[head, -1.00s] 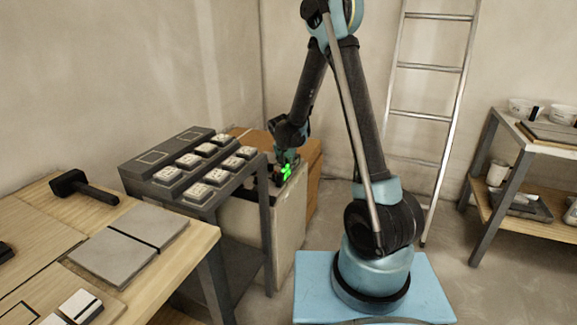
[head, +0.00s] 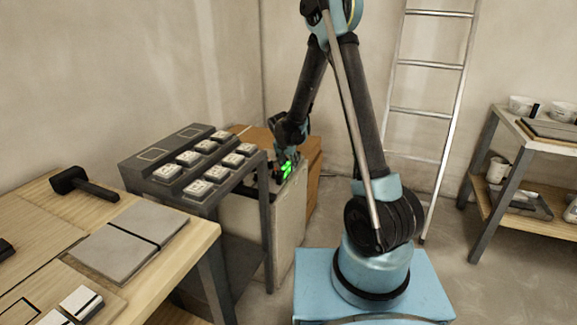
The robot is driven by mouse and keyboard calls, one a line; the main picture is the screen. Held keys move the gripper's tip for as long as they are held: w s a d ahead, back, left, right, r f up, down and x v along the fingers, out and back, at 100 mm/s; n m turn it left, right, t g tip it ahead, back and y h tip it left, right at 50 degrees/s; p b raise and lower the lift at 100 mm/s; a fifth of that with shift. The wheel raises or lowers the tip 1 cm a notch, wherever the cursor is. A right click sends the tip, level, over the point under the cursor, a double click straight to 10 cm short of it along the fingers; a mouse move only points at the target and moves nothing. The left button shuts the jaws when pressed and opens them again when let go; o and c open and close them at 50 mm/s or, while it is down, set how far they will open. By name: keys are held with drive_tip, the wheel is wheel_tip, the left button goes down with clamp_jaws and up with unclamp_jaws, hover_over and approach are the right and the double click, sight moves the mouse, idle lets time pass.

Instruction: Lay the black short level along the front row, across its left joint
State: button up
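I cannot make out the black short level for certain in the head view. My gripper (head: 286,167) is at the far end of the stepped rack, low over a pale cabinet (head: 285,215). Bright green parts show at it, but its fingers are too small and dark to tell whether they hold anything. Two grey tiles (head: 118,240) lie on the wooden table at the lower left, with a dark joint between them. More of the tile rows may lie outside the picture.
A black mallet (head: 82,184) lies at the back of the wooden table (head: 35,215). A dark stepped rack (head: 165,160) holds several white-topped blocks. A ladder (head: 432,115) leans on the wall. A shelf unit (head: 490,150) with tubs stands at the right.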

idle(0.3)
drive_tip(key=v, duration=1.1)
drive_tip(key=shift+r, duration=0.1)
drive_tip(key=s+d+r+n+g, duration=0.1)
drive_tip(key=s+d+r, duration=0.4)
drive_tip(key=s+d, duration=0.35)
drive_tip(key=s+d+r+n, duration=0.1)
drive_tip(key=s+d+r, duration=0.3)
drive_tip(key=s+d, duration=0.4)
drive_tip(key=s+d+f, duration=0.1)
drive_tip(key=s+d, duration=0.2)
drive_tip(key=s, duration=0.3)
drive_tip(key=s+d+f+n+y, duration=0.1)
drive_tip(key=s+d+f, duration=0.1)
drive_tip(key=s, duration=0.5)
drive_tip(key=s+d+f+n+g, duration=0.1)
drive_tip(key=s+d+f, duration=0.1)
drive_tip(key=s, duration=0.5)
drive_tip(key=shift+s+d+y, duration=0.25)
drive_tip(key=shift+d+y, duration=0.05)
drive_tip(key=shift+d, duration=0.6)
drive_tip(key=shift+f, duration=0.1)
drive_tip(key=shift+w+f, duration=0.2)
drive_tip(key=shift+w, duration=0.25)
